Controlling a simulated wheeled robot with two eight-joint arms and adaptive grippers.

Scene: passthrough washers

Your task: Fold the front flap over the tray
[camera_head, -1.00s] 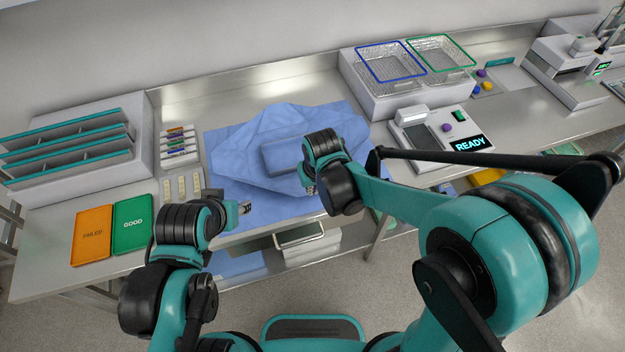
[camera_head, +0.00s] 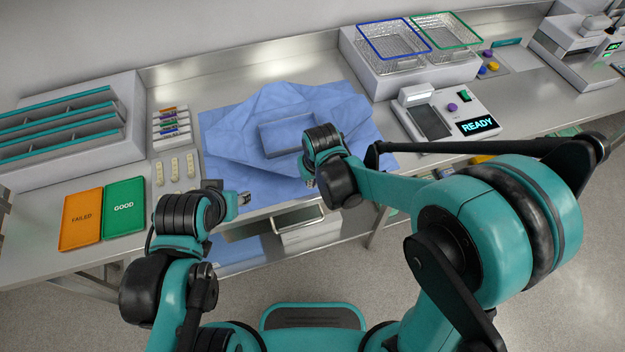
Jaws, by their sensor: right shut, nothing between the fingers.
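A blue wrap (camera_head: 228,122) lies spread on the steel table. On its middle is a rectangular tray shape (camera_head: 286,137), blue like the wrap. The wrap's front part (camera_head: 262,188) lies toward the table's front edge, between my two grippers. My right gripper (camera_head: 309,183) is shut and empty over the wrap, just in front of the tray; its wrist hides part of the wrap and the tray's right corner. My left gripper (camera_head: 244,199) is at the wrap's front left corner. Its fingertips are small here and I cannot tell whether they are open.
An orange FAILED panel (camera_head: 81,220) and a green GOOD panel (camera_head: 124,206) lie at the left, below a slotted rack (camera_head: 60,130). Wire baskets (camera_head: 392,42) stand at the back right, behind a device reading READY (camera_head: 478,125). An open drawer (camera_head: 297,219) is under the table.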

